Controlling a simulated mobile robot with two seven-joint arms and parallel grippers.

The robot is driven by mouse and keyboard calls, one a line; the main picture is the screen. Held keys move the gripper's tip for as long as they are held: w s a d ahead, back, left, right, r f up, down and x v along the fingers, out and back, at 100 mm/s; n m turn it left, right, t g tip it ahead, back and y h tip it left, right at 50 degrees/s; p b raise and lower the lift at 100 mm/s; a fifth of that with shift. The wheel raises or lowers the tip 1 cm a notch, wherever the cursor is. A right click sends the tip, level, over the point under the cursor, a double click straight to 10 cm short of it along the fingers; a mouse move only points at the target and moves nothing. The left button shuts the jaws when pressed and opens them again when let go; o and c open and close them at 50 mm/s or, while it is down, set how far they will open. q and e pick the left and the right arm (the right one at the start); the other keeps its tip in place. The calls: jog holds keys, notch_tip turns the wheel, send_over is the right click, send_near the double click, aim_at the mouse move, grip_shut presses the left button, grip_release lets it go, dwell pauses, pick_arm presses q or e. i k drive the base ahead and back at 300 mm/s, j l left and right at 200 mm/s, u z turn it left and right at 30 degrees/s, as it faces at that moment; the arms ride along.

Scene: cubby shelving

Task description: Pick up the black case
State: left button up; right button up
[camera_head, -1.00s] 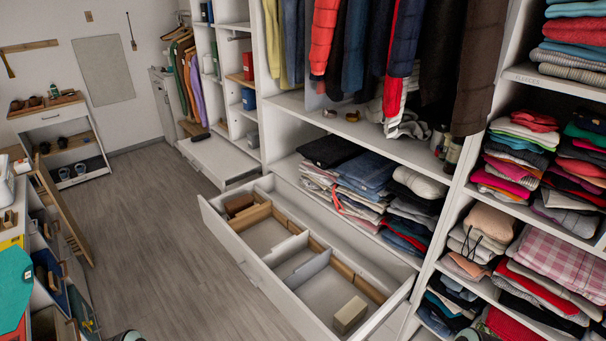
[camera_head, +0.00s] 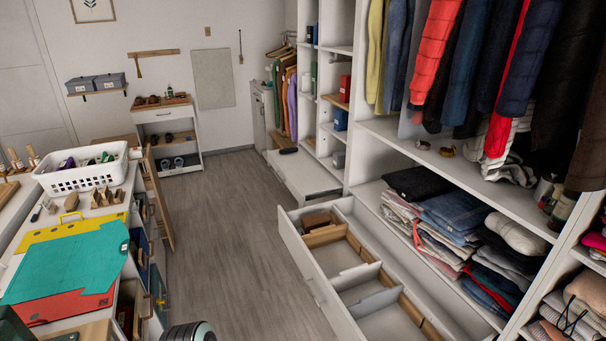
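A small flat black item (camera_head: 288,150) lies on the low white ledge at the far end of the shelving. It may be the black case, but it is too small to tell. No other thing in view is clearly a black case. A grey rounded part of my own arm shows at the bottom edge, left of centre. Neither gripper's fingers are in view.
An open white drawer (camera_head: 308,262) with dividers juts into the aisle on the right. A worktop with a white basket (camera_head: 84,172) and coloured folders (camera_head: 72,262) stands at left. Folded clothes (camera_head: 452,212) fill the shelf. The grey floor (camera_head: 225,215) between is clear.

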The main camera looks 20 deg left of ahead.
aim_at(289, 150)
jog(key=i+j+u, duration=0.45)
jog(key=u, duration=0.15)
jog(key=i+j+u, duration=0.3)
jog(key=i, duration=0.45)
jog(key=i+u, duration=0.35)
jog(key=i, duration=0.4)
jog(key=i+l, duration=0.1)
jog(key=i, duration=1.6)
jog(key=i+z, duration=0.2)
jog(key=i, duration=0.3)
jog(key=i+j+z, duration=0.25)
jog(key=i, duration=0.2)
jog(key=i+j+z, duration=0.2)
jog(key=i, duration=0.25)
jog(key=i+j+z, duration=0.25)
jog(key=z, duration=0.25)
jog(key=i+j+z, duration=0.7)
jog(key=j+z, duration=0.25)
jog(key=i+j+z, duration=0.15)
jog(key=j+z, duration=0.35)
jog(key=l, duration=0.1)
